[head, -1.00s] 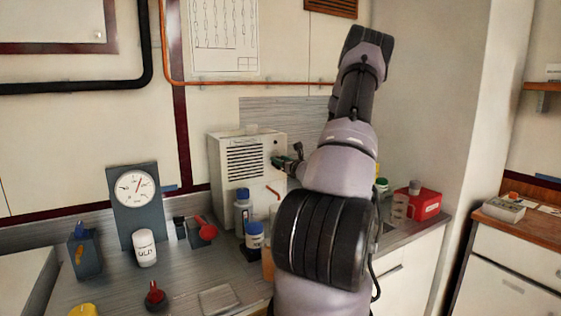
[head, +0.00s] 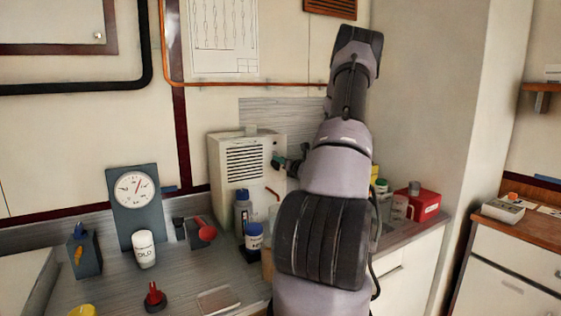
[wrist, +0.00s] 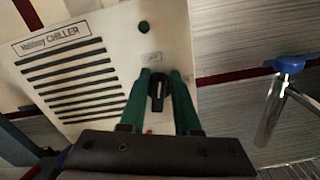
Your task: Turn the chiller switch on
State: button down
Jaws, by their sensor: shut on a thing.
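The chiller is a cream box with dark vent slots, standing against the back wall in the head view (head: 219,175). It fills the upper left of the wrist view (wrist: 115,40), with its name printed above the slots. Its switch (wrist: 158,88) is a black knob with a pale line, right of the slots. My gripper (wrist: 160,82) has green fingers, one on each side of the knob, and is shut on it. In the head view my gripper (head: 277,162) is at the chiller's right front; the switch cannot be made out there. A small dark green light (wrist: 144,27) sits above the knob.
Blue-capped bottles (head: 254,238) stand just in front of the chiller. A gauge on a grey panel (head: 136,195) and a white jar (head: 144,247) are to the left. A red box (head: 423,205) is on the right. In the wrist view, a blue-handled tap (wrist: 290,64) is at right.

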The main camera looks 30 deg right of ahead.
jog(key=shift+s+d+f+m, duration=0.15)
jog(key=shift+f+m, duration=0.3)
jog(key=shift+m, duration=1.9)
jog(key=shift+w+d+f+m, duration=0.1)
jog(key=shift+f+m, duration=0.35)
jog(key=shift+m, duration=1.85)
jog(key=shift+s+d+f+m, duration=0.15)
jog(key=shift+f+m, duration=0.3)
jog(key=shift+m, duration=1.9)
jog(key=shift+w+m, duration=0.1)
jog(key=shift+m, duration=0.2)
jog(key=shift+a, duration=0.1)
jog(key=c, duration=0.8)
grip_release()
jog(key=shift+w, duration=0.1)
jog(key=shift+r, duration=0.15)
jog(key=shift+d+r, duration=0.1)
jog(key=shift+d, duration=0.15)
